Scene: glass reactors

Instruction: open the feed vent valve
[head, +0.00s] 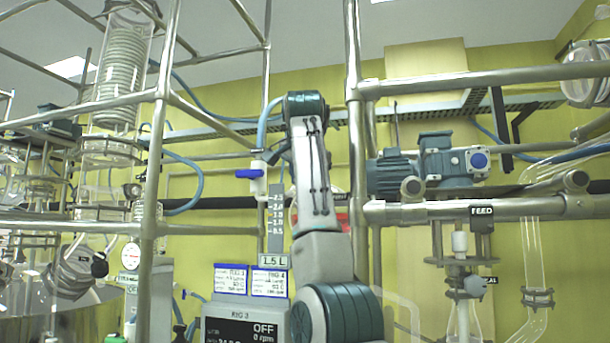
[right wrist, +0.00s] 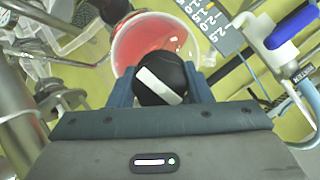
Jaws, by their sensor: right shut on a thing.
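In the right wrist view a round black knob (right wrist: 163,72) with a white bar across its face sits between the fingers of my right gripper (right wrist: 158,88). The gripper is shut on it, one finger on each side. The white bar runs diagonally, from upper left to lower right. No label shows on the knob, so I cannot confirm that it is the feed vent valve. In the head view my right arm rises in the middle and hides the knob and the fingers. My left gripper is not in view.
A round vessel with red contents (right wrist: 155,38) lies beyond the knob. A blue-handled valve (head: 248,174) is left of my arm, its handle also showing in the right wrist view (right wrist: 300,22). A scale plate (head: 276,222) and steel frame post (head: 355,150) stand close by.

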